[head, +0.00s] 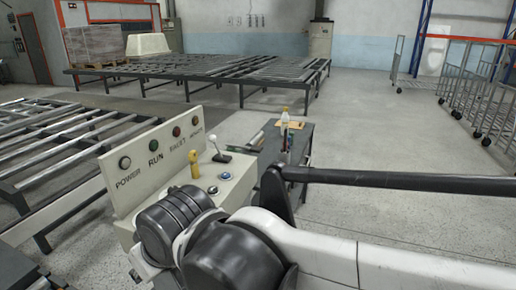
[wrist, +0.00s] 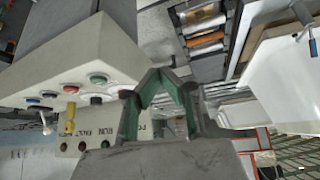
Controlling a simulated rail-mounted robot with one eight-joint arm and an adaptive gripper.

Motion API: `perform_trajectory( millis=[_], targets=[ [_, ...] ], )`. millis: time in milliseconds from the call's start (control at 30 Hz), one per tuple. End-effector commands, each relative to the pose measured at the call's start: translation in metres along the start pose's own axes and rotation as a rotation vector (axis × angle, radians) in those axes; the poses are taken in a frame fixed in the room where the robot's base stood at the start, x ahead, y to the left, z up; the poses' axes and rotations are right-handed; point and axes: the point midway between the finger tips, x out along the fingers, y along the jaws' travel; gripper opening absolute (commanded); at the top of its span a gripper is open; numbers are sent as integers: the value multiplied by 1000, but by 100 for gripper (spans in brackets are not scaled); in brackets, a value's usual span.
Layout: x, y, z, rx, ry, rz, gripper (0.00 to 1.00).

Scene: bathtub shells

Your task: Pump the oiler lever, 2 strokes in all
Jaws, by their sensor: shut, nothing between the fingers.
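In the wrist view my gripper (wrist: 158,76) is shut and empty, its green-edged fingers meeting at the tips. The head view does not show the fingers; my arm's black and white links fill the lower middle. A small lever with a white knob and black base (head: 219,152) stands on the cream control console (head: 130,192). A yellow upright piece (head: 195,169) is beside it; it also shows in the wrist view (wrist: 70,118). No label marks either as the oiler lever, so I cannot tell which it is. My gripper touches neither visibly.
The console's sloped panel carries several lamps and lettering, with blue and dark buttons (head: 212,190) on its top. A dark cart (head: 296,150) with a bottle (head: 285,116) stands behind it. Roller conveyors (head: 215,72) lie left and behind. Floor at right is open before wheeled racks (head: 478,92).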

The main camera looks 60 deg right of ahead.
Motion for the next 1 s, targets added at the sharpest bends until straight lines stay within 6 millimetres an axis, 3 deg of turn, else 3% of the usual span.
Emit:
perform_trajectory(
  millis=[167, 267, 467, 767, 1000],
  targets=[
    [-4, 5, -14, 41, -10, 0, 0],
    [-9, 14, -37, 112, -28, 1, 0],
    [-15, 44, -102, 320, -76, -4, 0],
    [-7, 113, -191, 642, -138, -20, 0],
    [9, 188, -249, 895, -176, -42, 0]
  ],
)
